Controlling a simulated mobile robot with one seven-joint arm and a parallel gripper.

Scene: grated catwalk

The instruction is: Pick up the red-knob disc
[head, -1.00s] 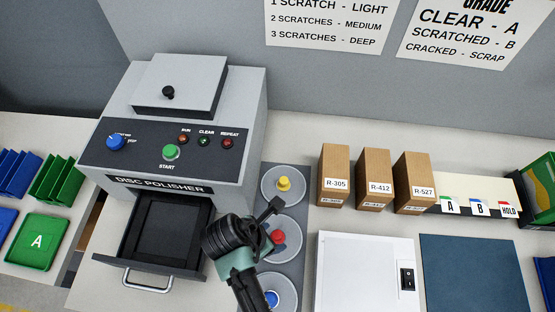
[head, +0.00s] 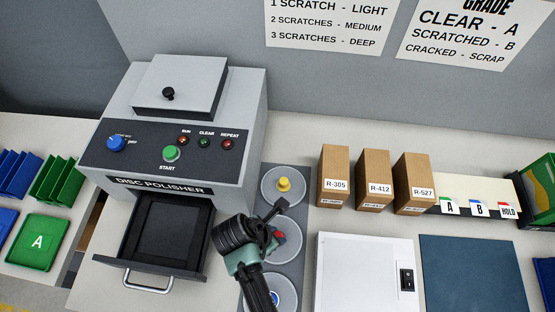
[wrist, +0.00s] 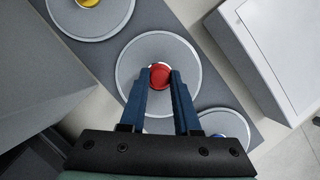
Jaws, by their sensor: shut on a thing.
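The red-knob disc (head: 290,243) is a round grey disc in the middle of a row of three on a grey mat (head: 300,178). Its red knob shows in the wrist view (wrist: 160,76), between the two blue fingertips. My gripper (wrist: 162,82) is shut on that knob. In the head view my gripper (head: 276,228) and arm cover the left part of the disc. I cannot tell whether the disc is touching the mat or lifted.
The yellow-knob disc (head: 283,185) lies behind and the blue-knob disc (head: 288,294) in front, partly hidden by my arm. The disc polisher (head: 170,130) with its open drawer (head: 130,245) stands left. A white box with a switch (head: 360,270) is close on the right.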

